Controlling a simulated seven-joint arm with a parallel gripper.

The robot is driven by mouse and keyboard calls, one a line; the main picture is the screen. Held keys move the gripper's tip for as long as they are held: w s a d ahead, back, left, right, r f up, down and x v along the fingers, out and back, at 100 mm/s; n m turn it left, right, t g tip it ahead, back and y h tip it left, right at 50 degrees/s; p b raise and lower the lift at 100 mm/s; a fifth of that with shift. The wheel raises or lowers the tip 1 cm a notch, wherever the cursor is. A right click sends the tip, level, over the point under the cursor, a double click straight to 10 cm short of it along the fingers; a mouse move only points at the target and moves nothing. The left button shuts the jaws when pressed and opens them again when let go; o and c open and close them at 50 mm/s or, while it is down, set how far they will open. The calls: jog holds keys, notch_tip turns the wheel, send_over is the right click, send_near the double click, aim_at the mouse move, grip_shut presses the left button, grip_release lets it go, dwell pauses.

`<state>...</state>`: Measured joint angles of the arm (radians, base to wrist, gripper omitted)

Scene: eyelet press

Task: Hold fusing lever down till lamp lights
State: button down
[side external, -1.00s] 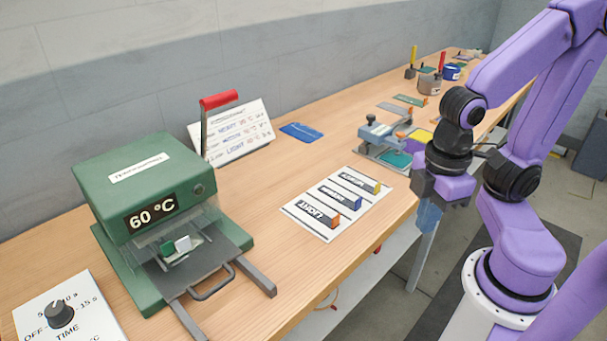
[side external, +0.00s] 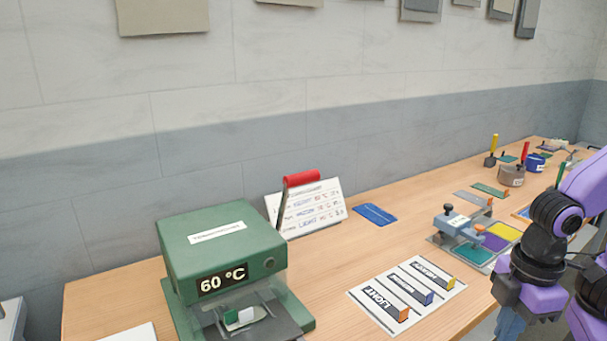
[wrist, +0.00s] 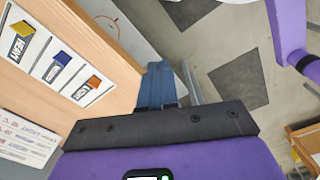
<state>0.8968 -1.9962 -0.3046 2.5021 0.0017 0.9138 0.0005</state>
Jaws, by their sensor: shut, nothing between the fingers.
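The green press (side external: 210,245) stands at the left of the bench, its display reading 60 °C. Its lever has a red grip (side external: 301,178) and stands raised at the back right of the press. A small round lamp (side external: 268,263) on the press front looks dark. A small green and white piece (side external: 240,317) lies on the plate under the press head. My gripper (side external: 508,325) is far to the right of the press, by the bench's front edge, pointing down. In the wrist view its blue fingers (wrist: 157,85) are together and empty. The press is outside the wrist view.
A white card with several labelled strips (side external: 408,293) lies between press and gripper. A printed sign (side external: 315,207) leans behind the lever. A blue flat piece (side external: 375,214) and a small clamp device (side external: 460,228) lie farther along. Clear wood lies right of the press.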

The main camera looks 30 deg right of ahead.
dwell(0.4)
jog(key=c, duration=1.4)
grip_release()
jog(key=shift+c, duration=0.2)
jog(key=o, duration=0.5)
jog(key=shift+w+a+m, duration=0.15)
jog(key=shift+a+m, duration=0.15)
jog(key=shift+a, duration=0.05)
jog(key=shift+o, duration=0.3)
jog(key=w+a+r+m+t+y, duration=0.1)
jog(key=w+a+m+y, duration=0.2)
jog(key=w+a+m, duration=0.1)
jog(key=shift+w+a+r+m+t+y, duration=0.15)
jog(key=shift+w+a+m+t+y, duration=0.2)
jog(key=shift+a+m, duration=0.45)
jog(key=w+a+r+m+t+y, duration=0.3)
jog(key=w+a+r+m+t, duration=0.15)
jog(key=w+m, duration=0.4)
jog(key=w+d+r+m+t, duration=0.3)
jog(key=w+r+m+t, duration=0.15)
jog(key=w+m, duration=0.2)
jog(key=w+d+r+m+t, duration=0.3)
jog(key=w+r+m+t, duration=0.15)
jog(key=w+m, duration=0.2)
jog(key=f+x, duration=0.1)
jog(key=x, duration=1.6)
jog(key=shift+n+g+h, duration=0.3)
jog(key=shift+n+h, duration=0.15)
jog(key=shift+f, duration=0.1)
